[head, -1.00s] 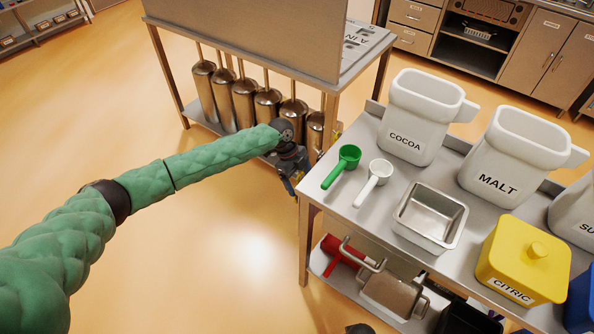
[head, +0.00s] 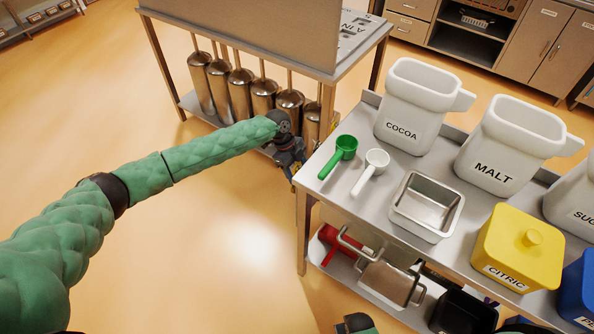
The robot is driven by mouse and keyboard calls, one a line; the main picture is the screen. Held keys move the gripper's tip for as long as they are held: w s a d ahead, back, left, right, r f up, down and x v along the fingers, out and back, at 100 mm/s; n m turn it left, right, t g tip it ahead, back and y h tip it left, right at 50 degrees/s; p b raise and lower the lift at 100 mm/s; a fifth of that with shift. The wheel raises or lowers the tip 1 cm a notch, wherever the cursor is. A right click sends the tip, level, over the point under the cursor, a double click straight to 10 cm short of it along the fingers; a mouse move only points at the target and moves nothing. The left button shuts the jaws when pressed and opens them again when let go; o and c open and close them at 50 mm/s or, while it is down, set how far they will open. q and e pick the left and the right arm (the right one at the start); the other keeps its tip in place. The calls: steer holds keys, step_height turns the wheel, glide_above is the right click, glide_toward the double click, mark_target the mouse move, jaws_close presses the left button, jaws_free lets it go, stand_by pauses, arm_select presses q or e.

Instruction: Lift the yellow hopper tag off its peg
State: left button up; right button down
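My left arm reaches in from the left, and my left gripper (head: 295,172) hangs pointing down between the hopper stand and the left end of the steel table. Its fingers are small and partly dark against the table leg, so I cannot tell whether they are open or shut. Small yellow bits show close to the gripper, but I cannot make out the yellow hopper tag or its peg clearly. A dark and green piece of my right arm shows at the bottom edge; its gripper cannot be seen.
The steel table (head: 329,182) holds a green scoop (head: 345,148), a white scoop (head: 375,160), a metal pan (head: 428,203), white bins including cocoa (head: 420,105) and malt (head: 505,145), and a yellow citric tub (head: 520,248). Several metal cylinders (head: 240,95) line the stand. Floor at left is clear.

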arm_select(q)
steer(key=shift+r, duration=0.45)
arm_select(e)
steer(key=shift+w+r, duration=0.1)
steer(key=shift+r, duration=0.15)
arm_select(q)
steer(key=w+a+b, duration=0.2)
steer(key=w+a, duration=0.2)
steer(key=a, duration=0.2)
steer(key=shift+w, duration=0.2)
arm_select(e)
steer(key=shift+f, duration=1.05)
